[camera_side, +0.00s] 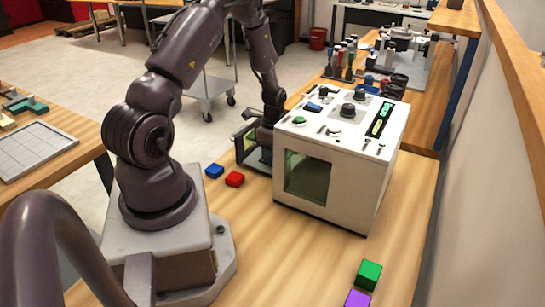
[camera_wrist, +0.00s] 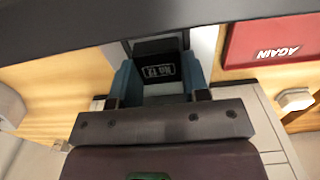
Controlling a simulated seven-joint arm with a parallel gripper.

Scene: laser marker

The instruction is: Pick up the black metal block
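The black metal block (camera_wrist: 158,68), with white markings on its face, shows in the wrist view between the two blue-grey fingers of my gripper (camera_wrist: 159,84). The fingers stand wide apart, one on each side of the block. The block nearly fills the space between them, and I cannot tell whether they press on it. In the side view my wrist reaches down behind the left side of the white machine. The machine hides the fingertips there, and I cannot make out the block.
The white machine (camera_side: 335,185) with knobs and a greenish window stands close to my wrist. A green block (camera_side: 368,274) and a purple block (camera_side: 358,299) lie at front right. A red "AGAIN" panel (camera_wrist: 276,42) is near my gripper.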

